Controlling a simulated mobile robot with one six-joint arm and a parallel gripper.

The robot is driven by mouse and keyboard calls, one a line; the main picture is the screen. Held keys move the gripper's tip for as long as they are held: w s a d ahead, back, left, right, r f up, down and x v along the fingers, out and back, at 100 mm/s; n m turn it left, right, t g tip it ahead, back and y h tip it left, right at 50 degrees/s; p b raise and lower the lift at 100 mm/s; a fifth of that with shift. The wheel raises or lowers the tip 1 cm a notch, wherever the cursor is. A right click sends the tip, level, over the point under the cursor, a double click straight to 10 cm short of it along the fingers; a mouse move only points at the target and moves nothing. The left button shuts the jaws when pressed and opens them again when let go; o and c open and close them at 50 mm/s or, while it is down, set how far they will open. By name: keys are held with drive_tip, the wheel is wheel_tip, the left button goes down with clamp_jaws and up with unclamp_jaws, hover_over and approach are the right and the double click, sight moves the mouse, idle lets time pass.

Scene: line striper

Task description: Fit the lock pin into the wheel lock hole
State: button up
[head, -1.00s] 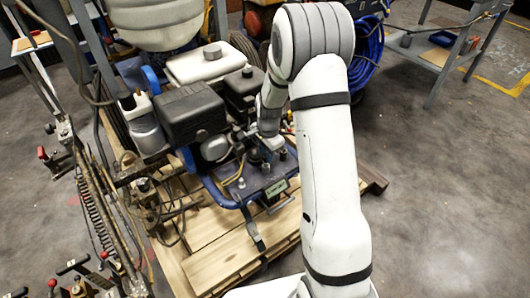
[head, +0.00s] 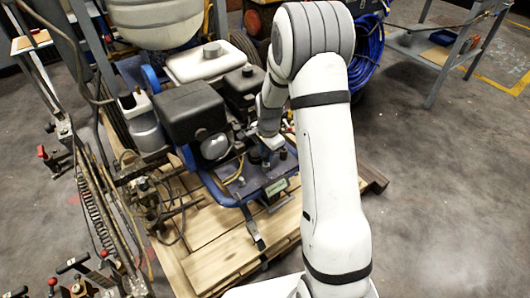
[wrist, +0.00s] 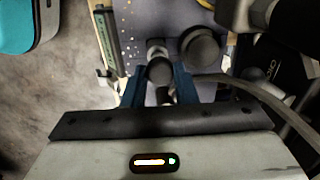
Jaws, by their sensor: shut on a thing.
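In the wrist view my gripper (wrist: 160,92) points at the blue deck, its two blue fingers on either side of a dark round-headed piece with a stem. This piece seems to be the lock pin (wrist: 160,71), and the fingers are shut on it. In the head view my gripper (head: 271,146) is low over the front deck of the line striper (head: 196,118), partly behind my arm. I cannot make out the wheel lock hole or whether the pin's lower end is in anything.
A larger dark round knob (wrist: 200,49) stands close to the right of the pin. The dark engine (head: 188,113) stands left of my gripper. The machine rests on a wooden pallet (head: 222,262). A hose coil (head: 368,52) and a grey table (head: 437,52) are behind; the right floor is clear.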

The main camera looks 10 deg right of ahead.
drive_tip(key=shift+f+b, duration=0.4)
drive_tip(key=shift+f, duration=0.3)
drive_tip(key=o, duration=1.4)
drive_tip(key=shift+r, duration=0.1)
drive_tip(key=shift+s+d+r+p, duration=0.1)
drive_tip(key=shift+r+p, duration=1.25)
drive_tip(key=shift+r, duration=0.4)
drive_tip(key=shift+s+d+r+p, duration=0.1)
drive_tip(key=shift+r+p, duration=1.2)
drive_tip(key=shift+r, duration=0.4)
drive_tip(key=shift+a, duration=0.1)
